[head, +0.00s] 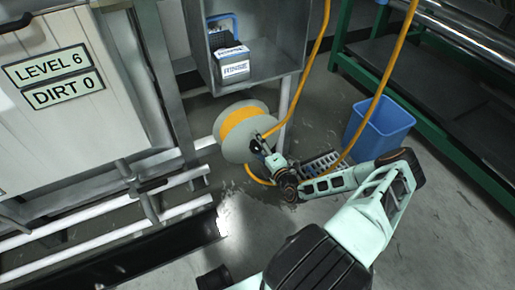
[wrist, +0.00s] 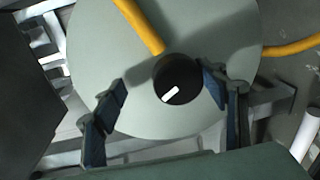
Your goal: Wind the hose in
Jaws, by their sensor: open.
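The hose reel (head: 238,127) is a pale grey round drum with yellow hose wound on it, under a metal shelf in the head view. Its flat disc (wrist: 215,35) fills much of the wrist view, with a round black knob (wrist: 185,92) bearing a white mark. The yellow hose (head: 305,72) rises from near the reel, and another length hangs further right. My gripper (wrist: 164,80) is open, one finger left of the knob and one close to its right side. In the head view my gripper (head: 259,146) is at the reel's face. Whether it touches the knob is unclear.
A blue bin (head: 383,128) stands right of the reel, beside a green-framed bench (head: 440,110). The metal shelf (head: 262,83) above the reel holds a box (head: 232,62). A pale panel (head: 60,100) and rails (head: 120,205) lie to the left. A grated drain (head: 322,163) is close to my arm.

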